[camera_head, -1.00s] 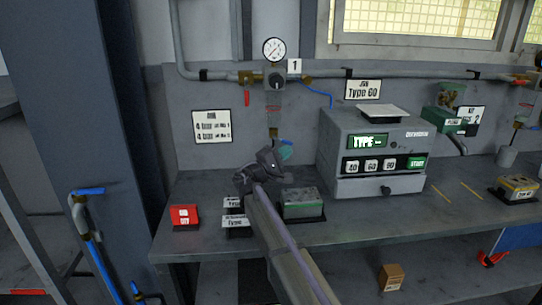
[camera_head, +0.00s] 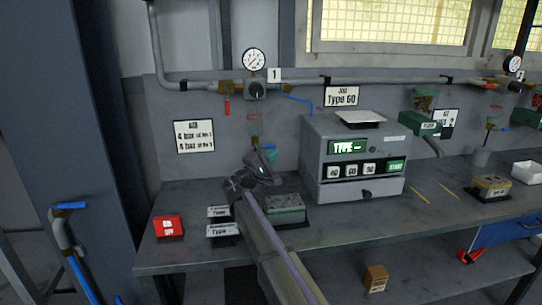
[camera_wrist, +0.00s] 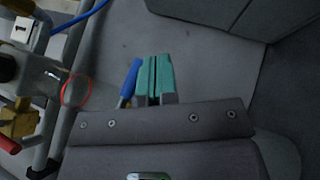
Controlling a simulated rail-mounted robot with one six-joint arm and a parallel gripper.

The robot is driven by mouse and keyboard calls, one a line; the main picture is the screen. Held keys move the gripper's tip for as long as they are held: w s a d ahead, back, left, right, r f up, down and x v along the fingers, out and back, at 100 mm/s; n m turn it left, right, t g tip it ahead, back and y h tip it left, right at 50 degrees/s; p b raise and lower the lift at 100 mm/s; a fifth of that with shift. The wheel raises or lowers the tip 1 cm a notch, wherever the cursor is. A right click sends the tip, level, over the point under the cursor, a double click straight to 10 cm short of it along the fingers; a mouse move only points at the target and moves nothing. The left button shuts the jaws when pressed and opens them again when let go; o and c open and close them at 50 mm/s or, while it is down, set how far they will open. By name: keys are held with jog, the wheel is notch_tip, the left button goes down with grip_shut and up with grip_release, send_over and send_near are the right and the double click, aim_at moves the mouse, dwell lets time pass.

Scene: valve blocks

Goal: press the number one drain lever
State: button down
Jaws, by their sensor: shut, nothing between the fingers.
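The number one station has a white "1" sign (camera_head: 274,75), a round gauge (camera_head: 254,59) and a clear bowl with a red ring (camera_head: 254,122) below the pipe. The blue drain lever (camera_head: 268,147) sits low under the bowl, mostly hidden by my gripper (camera_head: 269,155). In the wrist view the blue lever (camera_wrist: 131,80) lies just left of the teal fingertips of my gripper (camera_wrist: 153,78), very close to them. I cannot tell whether they touch. The fingers are shut together and empty. The lever's lower end is hidden behind the gripper body.
A grey tester box (camera_head: 310,165) with buttons stands right of my arm. A red lever (camera_head: 227,105) hangs left of the bowl. A second station (camera_head: 512,68) is far right.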

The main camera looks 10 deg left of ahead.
jog(key=shift+s, duration=0.1)
jog(key=s+a+f+b, duration=0.1)
jog(key=s+a, duration=0.6)
jog(key=s, duration=0.5)
jog(key=shift+s+a, duration=0.2)
jog(key=shift+s, duration=0.15)
